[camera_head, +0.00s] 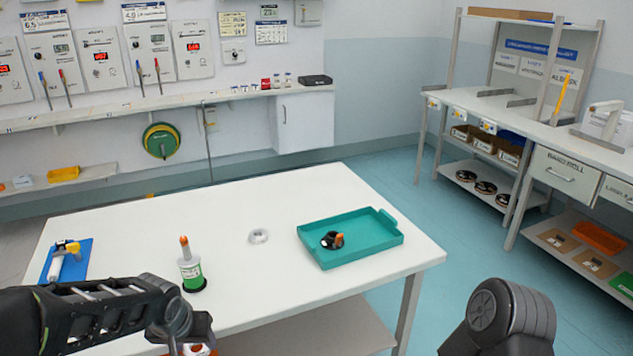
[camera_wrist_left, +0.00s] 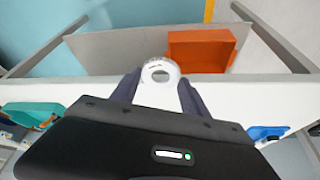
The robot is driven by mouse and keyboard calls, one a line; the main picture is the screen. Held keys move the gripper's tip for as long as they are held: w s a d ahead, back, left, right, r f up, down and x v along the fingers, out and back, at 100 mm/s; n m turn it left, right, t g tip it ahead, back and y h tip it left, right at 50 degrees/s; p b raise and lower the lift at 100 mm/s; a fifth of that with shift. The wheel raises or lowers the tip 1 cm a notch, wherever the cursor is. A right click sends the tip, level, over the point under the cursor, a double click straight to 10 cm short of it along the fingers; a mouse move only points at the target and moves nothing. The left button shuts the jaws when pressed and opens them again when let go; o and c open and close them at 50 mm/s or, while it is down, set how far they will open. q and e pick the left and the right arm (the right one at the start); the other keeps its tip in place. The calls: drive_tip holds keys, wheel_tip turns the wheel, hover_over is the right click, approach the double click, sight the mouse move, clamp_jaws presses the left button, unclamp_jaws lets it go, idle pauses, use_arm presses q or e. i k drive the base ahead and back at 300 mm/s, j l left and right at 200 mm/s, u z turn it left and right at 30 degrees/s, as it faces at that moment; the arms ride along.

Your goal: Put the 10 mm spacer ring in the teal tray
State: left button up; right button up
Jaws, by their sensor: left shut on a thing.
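My left gripper (camera_wrist_left: 160,88) is shut on a pale spacer ring (camera_wrist_left: 160,72) with small dark print that I cannot read. In the head view the left gripper (camera_head: 190,335) is low at the table's near edge, left of centre, and mostly hides what it holds. Another pale ring (camera_head: 258,236) lies flat on the white table, left of the teal tray (camera_head: 383,243). Its size cannot be read. The tray holds a black and orange item (camera_head: 333,240) and has bare floor around it. My right gripper is out of view.
A white and green upright cylinder with an orange top (camera_head: 190,265) stands near the left gripper. A blue mat (camera_head: 72,262) with a tool lies at the table's left. An orange bin (camera_wrist_left: 200,50) sits on a lower shelf. The table's middle is mostly clear.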

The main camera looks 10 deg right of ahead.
sight(371, 232)
drive_tip(key=z, duration=1.85)
drive_tip(key=i+j, duration=0.3)
drive_tip(key=j, duration=0.15)
drive_tip(key=i+j, duration=0.6)
drive_tip(key=j, duration=0.25)
